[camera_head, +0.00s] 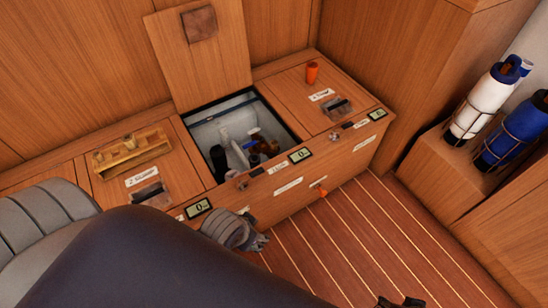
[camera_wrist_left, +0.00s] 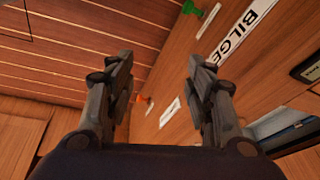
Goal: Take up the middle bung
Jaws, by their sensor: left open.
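An orange bung-like piece (camera_head: 323,191) sticks out low on the locker front, to the right of my left gripper (camera_head: 258,240). An orange piece, seemingly the same one, shows small between the fingers in the left wrist view (camera_wrist_left: 142,100). A green bung-like piece (camera_wrist_left: 192,8) is at the top of that view, near the BILGE label; I cannot make it out in the head view. Which one is the middle bung is not clear. My left gripper is open and empty in front of the locker, its fingers (camera_wrist_left: 160,75) apart. A dark piece at the bottom edge may be my right gripper (camera_head: 402,302).
The middle locker's lid (camera_head: 205,45) stands open over a bin (camera_head: 225,108) of bottles and tools. An orange cup-like thing (camera_head: 312,72) stands on the right lid. Strapped white (camera_head: 485,100) and blue (camera_head: 515,130) cylinders are at the right. The striped floor (camera_head: 350,230) is clear.

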